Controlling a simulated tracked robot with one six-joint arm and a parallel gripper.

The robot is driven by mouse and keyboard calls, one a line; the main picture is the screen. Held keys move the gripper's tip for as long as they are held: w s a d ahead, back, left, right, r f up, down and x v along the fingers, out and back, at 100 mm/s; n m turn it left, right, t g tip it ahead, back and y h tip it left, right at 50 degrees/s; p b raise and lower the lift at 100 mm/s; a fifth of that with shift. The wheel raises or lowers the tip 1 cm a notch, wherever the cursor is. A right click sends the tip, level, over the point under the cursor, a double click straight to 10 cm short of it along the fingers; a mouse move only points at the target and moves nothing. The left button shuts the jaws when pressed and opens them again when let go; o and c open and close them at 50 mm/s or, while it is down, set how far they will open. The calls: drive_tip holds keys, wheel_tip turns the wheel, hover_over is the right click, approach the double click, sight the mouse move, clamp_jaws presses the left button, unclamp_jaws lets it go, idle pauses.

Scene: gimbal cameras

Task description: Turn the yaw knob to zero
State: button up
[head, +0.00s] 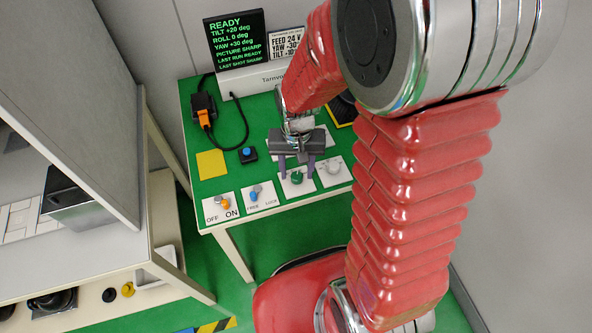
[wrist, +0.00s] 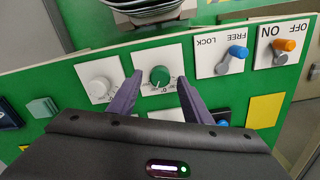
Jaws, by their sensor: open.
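A green knob (head: 297,178) sits on a white plate along the table's front edge; it also shows in the wrist view (wrist: 159,75). A white knob (wrist: 100,87) is on the neighbouring plate, also in the head view (head: 333,167). I cannot read which knob is labelled yaw. The display (head: 236,40) reads READY, TILT +20, ROLL 0 and YAW +30 deg. My gripper (head: 296,168) is open over the green knob, with one finger on either side of it in the wrist view (wrist: 159,88). I cannot tell whether the fingers touch it.
Left of the green knob are a blue FREE/LOCK lever (head: 254,193) and an orange OFF/ON switch (head: 224,203). A blue button (head: 247,153), a yellow square (head: 211,164) and a cabled orange connector (head: 204,118) lie farther back. My arm hides the table's right part.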

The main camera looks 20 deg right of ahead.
drive_tip(key=shift+f, duration=0.35)
drive_tip(key=c, duration=1.1)
